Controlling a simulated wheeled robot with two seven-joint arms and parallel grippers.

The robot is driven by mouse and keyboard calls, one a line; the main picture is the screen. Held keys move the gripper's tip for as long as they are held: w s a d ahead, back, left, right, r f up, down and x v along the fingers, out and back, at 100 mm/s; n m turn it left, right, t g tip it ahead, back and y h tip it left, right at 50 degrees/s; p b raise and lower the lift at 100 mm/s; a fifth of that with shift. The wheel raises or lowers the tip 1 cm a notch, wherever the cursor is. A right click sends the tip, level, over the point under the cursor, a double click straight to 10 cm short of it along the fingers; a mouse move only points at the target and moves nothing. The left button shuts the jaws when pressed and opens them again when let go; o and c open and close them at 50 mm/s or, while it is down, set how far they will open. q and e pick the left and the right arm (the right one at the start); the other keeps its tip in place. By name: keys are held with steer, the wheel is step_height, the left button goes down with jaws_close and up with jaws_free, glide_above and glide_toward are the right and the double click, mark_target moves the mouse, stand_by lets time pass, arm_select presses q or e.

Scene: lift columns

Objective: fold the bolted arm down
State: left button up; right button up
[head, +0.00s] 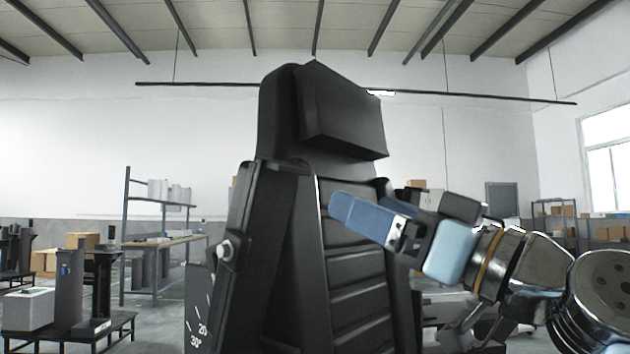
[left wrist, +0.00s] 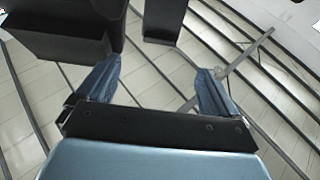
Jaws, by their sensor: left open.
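A black padded seat with a ribbed backrest (head: 350,275) and a headrest (head: 340,112) fills the middle of the head view. A long black arm (head: 262,225) stands nearly upright along its left side, with a round light bolt or knob (head: 226,248) on it. A degree scale (head: 199,325) shows below the bolt. My left gripper (head: 345,210) has blue fingers, is open and empty, and is in front of the right part of the backrest, apart from the arm. In the left wrist view the fingers (left wrist: 158,85) are spread, with dark padded blocks (left wrist: 60,35) beyond them.
A shelf bench (head: 160,240) stands behind at left. Low tables with dark columns (head: 68,290) are at far left. Shelving with boxes (head: 585,225) is at the back right.

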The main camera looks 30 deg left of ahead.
arm_select(q)
steer(key=p+x, duration=0.2)
steer(key=x, duration=1.1)
steer(key=shift+a+r, duration=0.1)
steer(key=shift+a, duration=0.25)
